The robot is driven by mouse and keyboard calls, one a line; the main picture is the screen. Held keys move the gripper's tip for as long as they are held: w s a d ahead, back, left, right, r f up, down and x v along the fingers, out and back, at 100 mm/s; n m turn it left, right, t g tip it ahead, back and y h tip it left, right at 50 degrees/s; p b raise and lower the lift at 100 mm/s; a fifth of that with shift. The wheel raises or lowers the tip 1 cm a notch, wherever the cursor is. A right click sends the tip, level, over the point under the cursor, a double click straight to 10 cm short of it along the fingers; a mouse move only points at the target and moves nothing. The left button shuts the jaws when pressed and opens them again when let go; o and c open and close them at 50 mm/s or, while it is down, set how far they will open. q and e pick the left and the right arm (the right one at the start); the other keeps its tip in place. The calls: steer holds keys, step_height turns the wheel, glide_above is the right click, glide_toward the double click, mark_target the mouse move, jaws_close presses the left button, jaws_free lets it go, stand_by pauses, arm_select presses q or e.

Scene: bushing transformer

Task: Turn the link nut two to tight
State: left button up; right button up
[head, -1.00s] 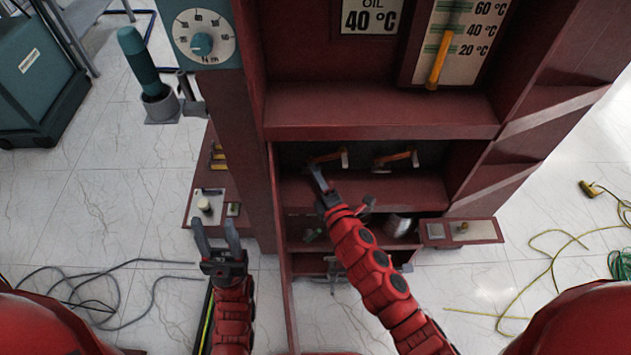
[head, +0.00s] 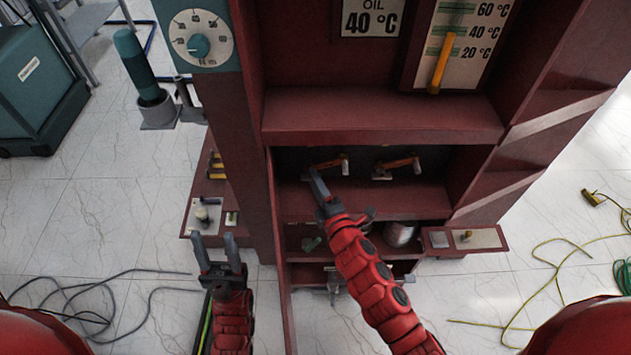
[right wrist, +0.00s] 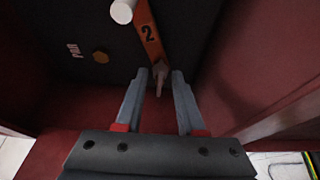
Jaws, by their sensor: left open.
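In the right wrist view an orange link bar (right wrist: 150,38) marked 2 runs down to a small pale nut (right wrist: 160,72) on its lower end. My right gripper (right wrist: 160,78) is open, its fingertips on either side of the nut with visible gaps. Whether they reach its depth I cannot tell. In the head view my right gripper (head: 316,184) points up at the left orange link (head: 328,163) in the dark recess, and the nut there is hard to make out. My left gripper (head: 213,247) is open and empty, low in front of the cabinet's left side.
A second orange link (head: 397,164) sits to the right in the same recess. A red shelf (head: 380,115) overhangs it. A side tray (head: 465,239) juts out right, another (head: 203,215) left. A white peg (right wrist: 122,11) and brass stud (right wrist: 100,57) are near the nut. Cables lie on the floor.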

steer(key=v, duration=1.7)
steer(key=shift+s+b, duration=0.2)
steer(key=shift+b, duration=0.25)
